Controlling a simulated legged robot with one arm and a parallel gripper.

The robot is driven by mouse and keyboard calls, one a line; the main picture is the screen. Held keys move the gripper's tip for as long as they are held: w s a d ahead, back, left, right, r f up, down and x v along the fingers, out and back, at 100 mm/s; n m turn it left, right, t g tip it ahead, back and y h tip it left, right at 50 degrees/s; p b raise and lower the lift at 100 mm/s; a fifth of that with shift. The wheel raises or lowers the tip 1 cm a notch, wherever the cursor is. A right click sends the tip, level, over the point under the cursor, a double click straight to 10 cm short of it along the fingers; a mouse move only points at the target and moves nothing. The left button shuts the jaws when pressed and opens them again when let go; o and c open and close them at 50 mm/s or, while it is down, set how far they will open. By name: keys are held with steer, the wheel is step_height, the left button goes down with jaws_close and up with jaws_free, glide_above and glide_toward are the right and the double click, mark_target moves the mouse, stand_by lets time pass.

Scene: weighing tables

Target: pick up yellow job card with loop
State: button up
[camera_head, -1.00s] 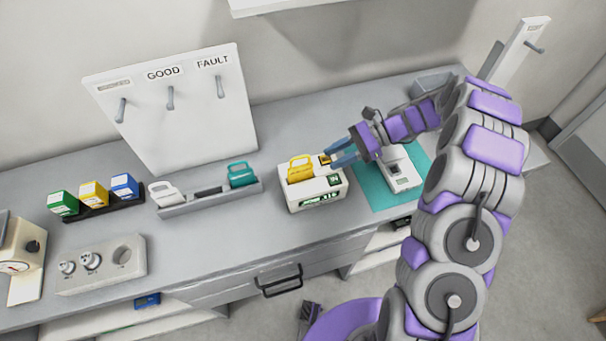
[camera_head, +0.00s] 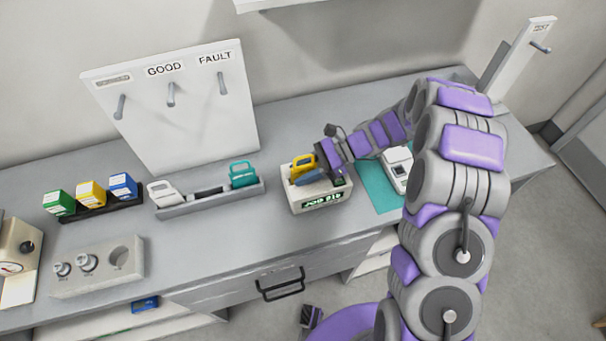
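The yellow job card (camera_head: 298,162) with its loop stands in a white box (camera_head: 325,200) with a green label, in the middle of the bench. My gripper (camera_head: 312,174) is at the box, coming from the right. One blue finger shows in front of the yellow card, low down. The other finger is hidden, so I cannot tell whether the fingers touch or close on the card.
A teal mat (camera_head: 376,190) with a white device (camera_head: 396,165) lies right of the box. A grey tray (camera_head: 215,201) with a white and a teal handled item is to the left. A white board with hooks (camera_head: 190,125) stands behind. Bench is clear in front.

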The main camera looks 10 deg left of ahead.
steer(key=shift+a, duration=0.1)
steer(key=shift+c, duration=0.6)
steer(key=shift+d+r, duration=0.1)
steer(key=shift+d, duration=0.2)
jaws_close()
steer(key=shift+a, duration=0.2)
step_height(320, 180, up, 10)
steer(key=shift+d+f+p, duration=0.1)
steer(key=shift+f+p, duration=0.05)
steer(key=shift+p, duration=0.85)
steer(key=shift+w, duration=0.15)
